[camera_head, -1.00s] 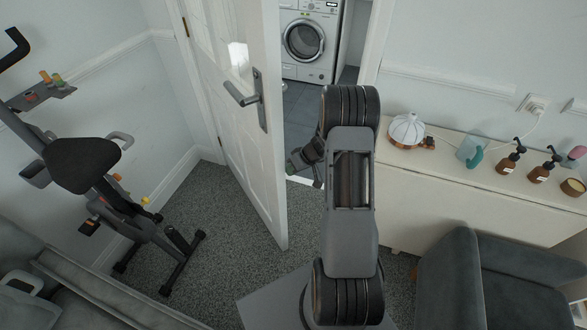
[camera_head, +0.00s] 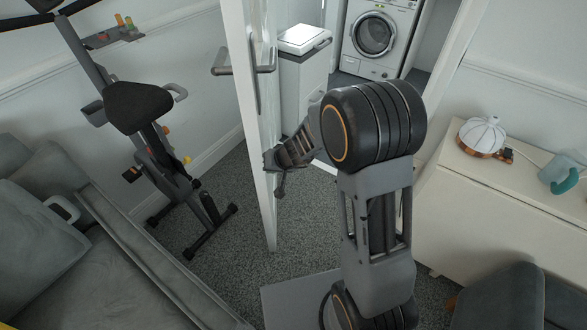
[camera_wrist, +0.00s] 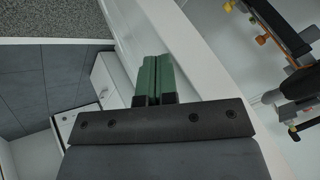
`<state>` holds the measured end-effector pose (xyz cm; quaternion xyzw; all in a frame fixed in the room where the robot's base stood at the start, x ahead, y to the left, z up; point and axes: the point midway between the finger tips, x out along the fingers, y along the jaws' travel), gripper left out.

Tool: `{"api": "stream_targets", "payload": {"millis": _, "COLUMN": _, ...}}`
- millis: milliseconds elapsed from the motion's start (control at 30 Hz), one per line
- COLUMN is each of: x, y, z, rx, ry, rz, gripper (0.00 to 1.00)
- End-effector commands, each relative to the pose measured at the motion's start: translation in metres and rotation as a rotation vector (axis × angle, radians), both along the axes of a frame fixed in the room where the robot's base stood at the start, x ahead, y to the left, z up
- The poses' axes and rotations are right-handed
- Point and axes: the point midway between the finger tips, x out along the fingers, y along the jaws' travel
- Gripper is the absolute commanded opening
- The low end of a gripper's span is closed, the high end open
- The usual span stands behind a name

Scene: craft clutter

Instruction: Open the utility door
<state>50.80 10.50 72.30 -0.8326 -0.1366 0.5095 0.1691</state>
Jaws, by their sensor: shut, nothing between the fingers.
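The white utility door (camera_head: 239,110) stands well open into the room, seen almost edge-on in the head view. Its lever handle (camera_head: 222,68) shows on the left side, with another lever on the right side. My gripper (camera_head: 268,160) is below the handles, on the doorway side of the door, close to its free edge. In the wrist view, its green fingers (camera_wrist: 152,80) are together and empty, against or very near the white door (camera_wrist: 190,45). I cannot tell whether they touch it.
Beyond the doorway are a washing machine (camera_head: 372,36) and a white bin (camera_head: 303,85). An exercise bike (camera_head: 140,108) and a grey sofa (camera_head: 75,260) stand left. A cream cabinet (camera_head: 490,220) and dark armchair (camera_head: 505,298) stand right.

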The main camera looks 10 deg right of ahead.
Motion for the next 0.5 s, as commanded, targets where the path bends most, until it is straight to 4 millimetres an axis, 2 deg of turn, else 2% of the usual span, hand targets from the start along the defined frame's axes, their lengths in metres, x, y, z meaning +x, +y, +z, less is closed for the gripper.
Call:
{"api": "stream_targets", "payload": {"millis": 100, "x": 0.005, "y": 0.034, "z": 0.0, "rx": 0.0, "ry": -0.001, "rz": -0.005, "gripper": 0.0}}
{"api": "stream_targets", "payload": {"millis": 233, "x": 0.009, "y": 0.064, "z": 0.0, "rx": 0.001, "ry": -0.001, "rz": -0.007, "gripper": 0.0}}
{"api": "stream_targets", "payload": {"millis": 367, "x": 0.01, "y": 0.083, "z": 0.001, "rx": 0.004, "ry": -0.003, "rz": -0.009, "gripper": 0.0}}
{"api": "stream_targets", "payload": {"millis": 500, "x": 0.011, "y": 0.09, "z": 0.001, "rx": 0.005, "ry": -0.004, "rz": -0.012, "gripper": 0.0}}
